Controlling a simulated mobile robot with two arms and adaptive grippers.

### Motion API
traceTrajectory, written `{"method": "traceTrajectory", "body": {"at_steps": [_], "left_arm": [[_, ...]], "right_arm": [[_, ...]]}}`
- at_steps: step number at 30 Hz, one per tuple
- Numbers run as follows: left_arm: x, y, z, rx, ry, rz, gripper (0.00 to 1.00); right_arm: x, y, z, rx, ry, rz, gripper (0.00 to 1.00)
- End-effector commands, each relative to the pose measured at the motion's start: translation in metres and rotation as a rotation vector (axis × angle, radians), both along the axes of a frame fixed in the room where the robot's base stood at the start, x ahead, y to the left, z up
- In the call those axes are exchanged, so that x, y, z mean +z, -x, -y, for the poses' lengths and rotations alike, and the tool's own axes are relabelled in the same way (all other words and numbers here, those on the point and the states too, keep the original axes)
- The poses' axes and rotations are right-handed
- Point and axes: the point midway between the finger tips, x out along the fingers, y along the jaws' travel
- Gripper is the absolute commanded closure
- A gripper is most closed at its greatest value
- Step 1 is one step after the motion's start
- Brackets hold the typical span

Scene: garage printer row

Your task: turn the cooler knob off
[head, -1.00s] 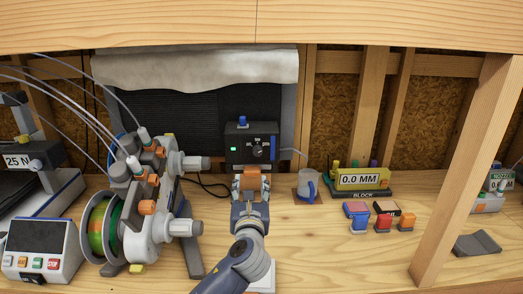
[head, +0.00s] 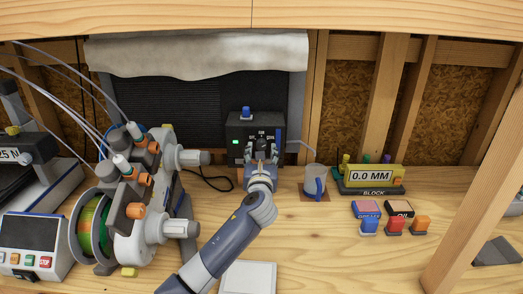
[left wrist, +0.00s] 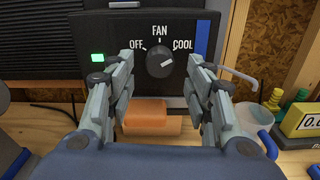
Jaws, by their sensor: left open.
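The cooler box (head: 240,130) is black, with a green light, and stands against the back. Its round dark knob (left wrist: 160,63) sits between the labels OFF at left and COOL at right, with FAN above. The knob's pale mark points right, toward COOL. In the head view the knob (head: 262,144) is just beyond my left gripper (head: 262,152). In the left wrist view my left gripper (left wrist: 161,68) is open, with one finger on each side of the knob; I cannot tell whether they touch it. My right gripper is not in view.
An orange block (left wrist: 150,115) shows below the knob between my fingers. A mug (head: 313,182) stands right of the cooler, near a yellow gauge (head: 370,176). Spool machinery (head: 135,200) fills the left. A wooden post (head: 475,200) stands at right. Front bench is mostly clear.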

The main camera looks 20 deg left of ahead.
Motion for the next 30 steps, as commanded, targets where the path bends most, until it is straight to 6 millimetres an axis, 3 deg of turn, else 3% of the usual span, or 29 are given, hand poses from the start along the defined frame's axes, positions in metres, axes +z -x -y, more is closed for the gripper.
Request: {"method": "traceTrajectory", "body": {"at_steps": [7,17,23,30], "left_arm": [[0.000,-0.018,-0.005,0.000,0.001,0.000,0.52],[0.000,-0.020,-0.006,-0.001,0.001,0.001,0.52],[0.000,-0.020,-0.006,-0.001,0.001,0.000,0.96],[0.000,-0.020,-0.006,-0.001,0.006,0.002,0.96]], "right_arm": [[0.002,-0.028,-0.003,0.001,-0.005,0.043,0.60],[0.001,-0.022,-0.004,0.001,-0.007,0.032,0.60],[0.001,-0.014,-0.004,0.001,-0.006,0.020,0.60],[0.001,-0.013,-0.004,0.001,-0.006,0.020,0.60]]}}
